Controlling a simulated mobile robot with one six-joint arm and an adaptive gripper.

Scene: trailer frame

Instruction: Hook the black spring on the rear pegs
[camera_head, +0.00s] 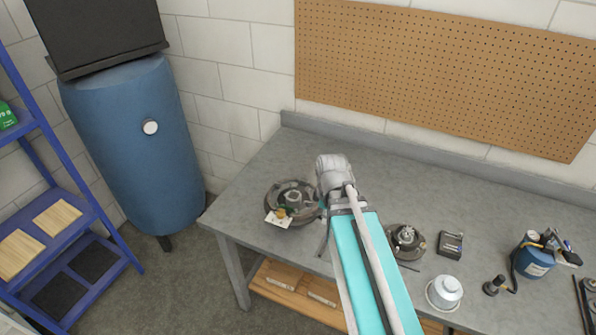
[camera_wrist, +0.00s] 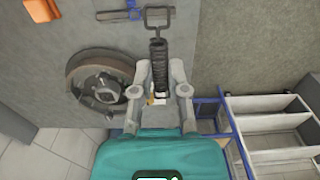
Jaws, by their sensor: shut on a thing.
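The black spring (camera_wrist: 158,52) is between the fingertips of my gripper (camera_wrist: 160,67) in the wrist view. The gripper is shut on it. The spring's coil points away from the palm and ends in a wide wire loop at the top of the view. A round brake assembly (camera_wrist: 84,86) with a dark rim lies on the bench to the left of the gripper, apart from the spring. In the head view the brake assembly (camera_head: 272,192) is just left of my arm's end. My arm hides the gripper and spring there. I cannot make out the rear pegs.
A second hub assembly (camera_head: 406,240), a small dark tray (camera_head: 450,245), a white-grey cup (camera_head: 445,291) and a blue canister (camera_head: 532,262) stand on the grey bench (camera_head: 262,168) to the right. The back of the bench is clear. A blue shelf rack (camera_head: 75,205) stands left.

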